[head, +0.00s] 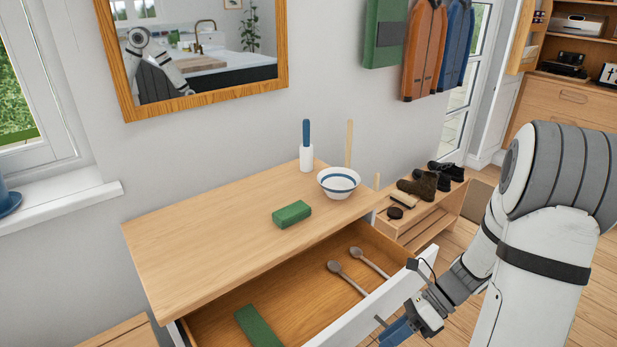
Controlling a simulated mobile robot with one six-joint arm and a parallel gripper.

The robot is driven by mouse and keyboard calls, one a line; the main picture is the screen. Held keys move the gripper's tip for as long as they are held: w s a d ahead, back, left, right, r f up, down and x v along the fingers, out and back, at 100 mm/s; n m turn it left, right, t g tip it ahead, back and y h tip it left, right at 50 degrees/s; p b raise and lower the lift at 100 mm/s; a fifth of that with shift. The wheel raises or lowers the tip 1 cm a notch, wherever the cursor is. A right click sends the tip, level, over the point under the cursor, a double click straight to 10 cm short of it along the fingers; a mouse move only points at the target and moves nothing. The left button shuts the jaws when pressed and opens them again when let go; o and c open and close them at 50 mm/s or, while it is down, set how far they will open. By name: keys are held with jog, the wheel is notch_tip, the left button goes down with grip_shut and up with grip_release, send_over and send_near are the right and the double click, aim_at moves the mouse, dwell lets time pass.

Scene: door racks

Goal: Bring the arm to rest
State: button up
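My arm comes in from the right edge of the head view and reaches down to the front of the open drawer (366,314). My gripper (398,331) is low in the view, just outside the drawer's white front panel. Blue parts show at its end, but I cannot tell if its fingers are apart or closed, or if it touches the drawer front. Two grey spoons (347,277) and a green block (257,326) lie in the drawer.
On the wooden top (225,237) stand a striped bowl (339,183), a green block (292,214) and a blue-handled brush in a white holder (306,158). A shoe rack (419,222) stands beyond. A mirror (205,90) and jackets (424,50) hang on the wall.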

jog(key=s+a+r+n+t+h+p, duration=0.1)
jog(key=s+r+n+t+h, duration=0.1)
jog(key=r+n+h, duration=0.3)
jog(key=s+r+n+t+h+p, duration=0.1)
jog(key=s+r+n+t+h, duration=0.2)
jog(key=r+n, duration=0.8)
jog(key=n+t+h, duration=0.1)
jog(key=n+h, duration=0.1)
jog(key=n, duration=0.6)
jog(key=shift+a+r, duration=0.3)
jog(key=shift+a, duration=0.1)
